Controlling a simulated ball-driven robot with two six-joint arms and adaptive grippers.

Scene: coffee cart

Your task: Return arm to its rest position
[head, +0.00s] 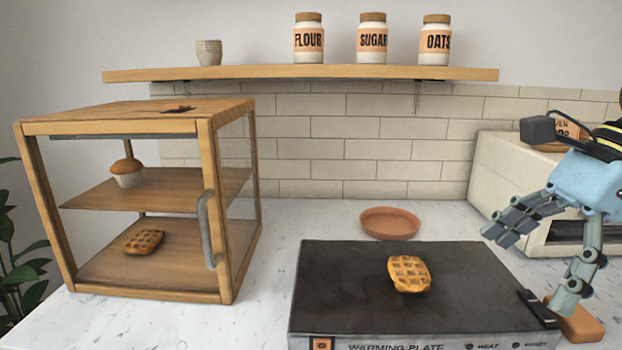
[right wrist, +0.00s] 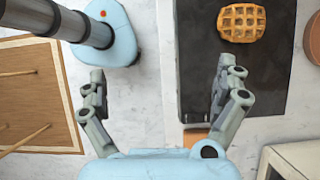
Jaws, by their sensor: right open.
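My right gripper (head: 520,268) is at the right side in the head view, over the right end of the warming plate (head: 345,285). Its fingers are spread, with nothing between them. The right wrist view also shows the two open fingers (right wrist: 160,68) apart and empty. A waffle (head: 409,274) lies on the dark plate, left of the gripper; it also shows in the right wrist view (right wrist: 241,22). My left gripper is in neither view.
A wooden display case (head: 226,255) at left holds a muffin (head: 127,173) and another waffle (head: 144,241). A terracotta dish (head: 390,223) sits behind the plate. A cream appliance (head: 495,175) stands behind my right arm. An orange-brown block (head: 580,324) is below the gripper.

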